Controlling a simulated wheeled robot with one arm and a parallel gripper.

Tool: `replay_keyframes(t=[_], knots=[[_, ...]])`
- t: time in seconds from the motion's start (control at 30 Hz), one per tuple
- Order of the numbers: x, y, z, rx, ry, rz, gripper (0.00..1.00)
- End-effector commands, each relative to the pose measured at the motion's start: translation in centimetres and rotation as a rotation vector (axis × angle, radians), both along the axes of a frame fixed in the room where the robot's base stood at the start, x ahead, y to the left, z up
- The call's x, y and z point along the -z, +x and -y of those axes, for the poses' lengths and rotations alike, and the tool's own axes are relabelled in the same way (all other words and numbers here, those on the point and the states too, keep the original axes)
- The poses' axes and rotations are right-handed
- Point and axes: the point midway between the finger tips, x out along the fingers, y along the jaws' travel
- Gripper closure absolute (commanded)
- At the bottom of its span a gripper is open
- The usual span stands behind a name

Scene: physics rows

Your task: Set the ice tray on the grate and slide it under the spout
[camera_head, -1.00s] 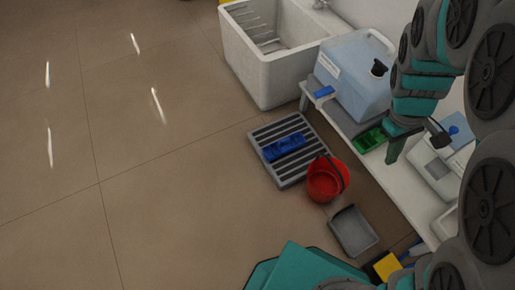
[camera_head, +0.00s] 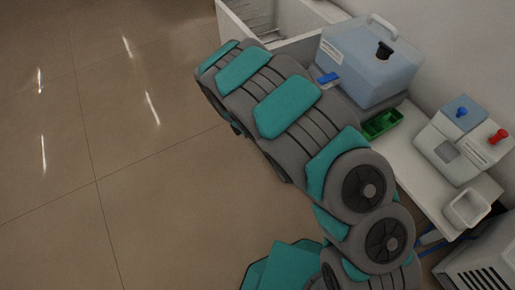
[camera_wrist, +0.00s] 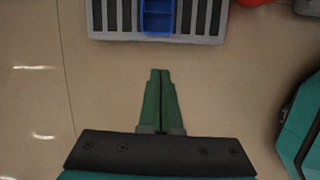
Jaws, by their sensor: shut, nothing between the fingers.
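A blue tray with compartments (camera_wrist: 158,22) lies on the grey slatted grate (camera_wrist: 112,37) on the floor, cut off at the top of the wrist view. A second tray, green with compartments (camera_head: 382,124), sits on the bench. The blue spout (camera_head: 328,77) sticks out from the blue water container (camera_head: 370,65), over the bench's edge. My gripper (camera_wrist: 160,72) is shut and empty, its green fingers over bare floor, apart from the grate in the picture. In the head view my arm hides the grate, the blue tray and my gripper.
A red bucket (camera_wrist: 252,2) just shows beside the grate. The white bench (camera_head: 425,190) holds a dispenser with blue and red knobs (camera_head: 462,140) and a white tub (camera_head: 467,208). A sink (camera_head: 285,52) stands behind. The floor at left is clear.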

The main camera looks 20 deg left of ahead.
Motion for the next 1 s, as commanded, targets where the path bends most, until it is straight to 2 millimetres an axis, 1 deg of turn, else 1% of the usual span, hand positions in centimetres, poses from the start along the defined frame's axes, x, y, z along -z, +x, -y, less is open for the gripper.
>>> replay_keyframes(t=[0.03, 0.13, 0.27, 0.33, 0.5, 0.77, 0.83, 1.0], knots=[[0.9, -0.4, -0.6, -0.026, -0.001, -0.006, 1.00], [1.5, -0.6, -1.2, -0.053, -0.001, -0.010, 1.00], [2.6, -0.4, -1.0, -0.056, -0.002, -0.009, 1.00], [3.6, -0.1, -0.8, -0.055, -0.002, -0.010, 1.00], [6.9, 0.5, 0.1, -0.052, -0.005, -0.014, 1.00], [11.6, 1.6, 0.8, -0.053, -0.001, -0.012, 1.00], [11.1, 2.7, 1.6, -0.049, 0.001, -0.009, 1.00], [11.0, 4.1, 2.8, -0.050, -0.001, -0.008, 1.00]])
